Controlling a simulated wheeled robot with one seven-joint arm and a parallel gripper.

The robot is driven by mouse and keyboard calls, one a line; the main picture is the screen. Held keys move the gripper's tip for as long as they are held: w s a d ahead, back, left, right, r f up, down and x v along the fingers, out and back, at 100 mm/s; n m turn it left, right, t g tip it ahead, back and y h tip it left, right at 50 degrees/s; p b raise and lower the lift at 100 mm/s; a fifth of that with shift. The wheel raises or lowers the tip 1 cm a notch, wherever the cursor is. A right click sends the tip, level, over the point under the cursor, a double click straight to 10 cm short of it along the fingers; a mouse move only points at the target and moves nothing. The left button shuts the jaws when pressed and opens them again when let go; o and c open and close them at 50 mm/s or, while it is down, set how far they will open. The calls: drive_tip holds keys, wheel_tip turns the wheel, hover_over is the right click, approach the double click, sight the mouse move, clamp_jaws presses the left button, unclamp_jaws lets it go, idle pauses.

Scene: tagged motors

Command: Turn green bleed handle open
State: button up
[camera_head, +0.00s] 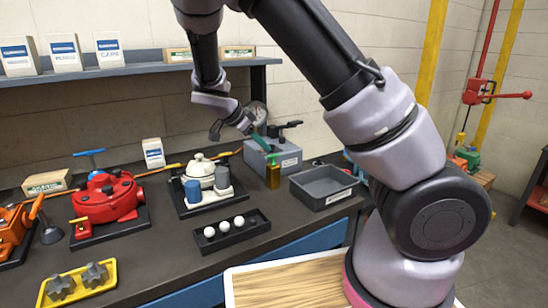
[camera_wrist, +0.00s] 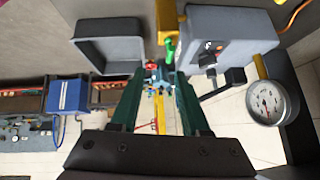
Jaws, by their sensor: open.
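The green bleed handle (camera_head: 273,159) stands at the front of a grey box (camera_head: 288,158), above an amber bottle-like part (camera_head: 273,178). In the wrist view the green handle (camera_wrist: 170,48) lies just beyond my fingertips, close to the right finger, beside the grey box (camera_wrist: 225,38). My gripper (camera_wrist: 160,76) is open, with its dark green fingers apart and nothing seen held between them. In the head view my gripper (camera_head: 261,145) reaches down over the box, close to the handle. I cannot tell whether a finger touches the handle.
A round gauge (camera_wrist: 266,102) and a black knob lever (camera_wrist: 235,77) sit right of my fingers. An empty grey tray (camera_head: 323,186) stands right of the box.

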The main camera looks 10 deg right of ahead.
sight(274, 156)
drive_tip(key=shift+t+h, duration=0.3)
drive_tip(key=shift+t, duration=0.1)
drive_tip(key=x, duration=0.6)
drive_tip(key=w+a+x, duration=0.1)
drive_tip(key=x, duration=0.3)
drive_tip(key=shift+w+f, duration=0.1)
drive_tip(key=shift+f, duration=0.2)
clamp_jaws()
